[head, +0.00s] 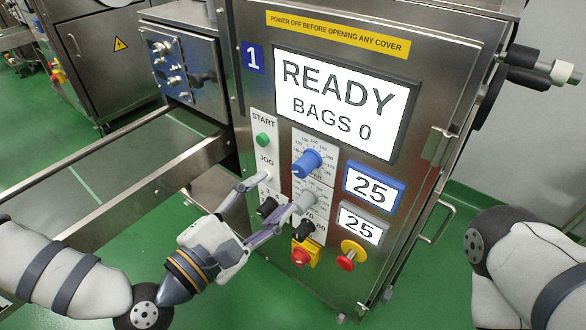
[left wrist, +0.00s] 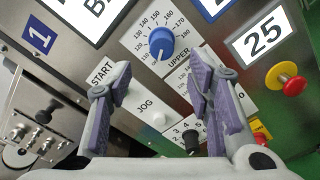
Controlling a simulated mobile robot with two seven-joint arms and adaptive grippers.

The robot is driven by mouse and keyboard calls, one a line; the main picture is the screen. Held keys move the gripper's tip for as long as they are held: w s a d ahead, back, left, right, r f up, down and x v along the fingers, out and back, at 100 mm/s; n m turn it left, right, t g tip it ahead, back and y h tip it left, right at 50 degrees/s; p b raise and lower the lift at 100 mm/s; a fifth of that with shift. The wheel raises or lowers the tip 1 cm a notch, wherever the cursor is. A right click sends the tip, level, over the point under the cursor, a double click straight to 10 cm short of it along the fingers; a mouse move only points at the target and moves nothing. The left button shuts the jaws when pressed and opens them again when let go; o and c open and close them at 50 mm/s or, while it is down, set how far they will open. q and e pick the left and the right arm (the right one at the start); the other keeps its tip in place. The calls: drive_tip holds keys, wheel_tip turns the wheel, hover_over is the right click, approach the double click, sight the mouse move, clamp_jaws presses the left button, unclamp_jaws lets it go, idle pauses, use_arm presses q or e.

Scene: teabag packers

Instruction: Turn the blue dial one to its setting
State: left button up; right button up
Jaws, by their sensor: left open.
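The blue dial (head: 307,163) is a knob on a white scale plate on the machine's front panel, below the large screen. In the left wrist view the blue dial (left wrist: 160,43) stands beyond the fingertips, with scale numbers around it and the word UPPER below. My left gripper (head: 285,190) is open, its two fingers spread below and in front of the dial, apart from it. It also shows in the left wrist view (left wrist: 162,78), with nothing between its fingers. The blue-framed display (head: 373,188) reads 25. My right arm shows at the right edge; its gripper is out of view.
The large screen (head: 343,101) reads READY, BAGS 0. A green START button (head: 263,140), black knobs (head: 303,230) and a red stop button on yellow (head: 350,254) are close by. A metal rail (head: 150,190) runs at left.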

sight(298, 171)
use_arm(q)
drive_tip(key=x, duration=0.9)
drive_tip(key=shift+w+d, duration=0.2)
drive_tip(key=shift+d, duration=0.05)
drive_tip(key=shift+f, duration=0.1)
drive_tip(key=shift+c, duration=0.6)
clamp_jaws()
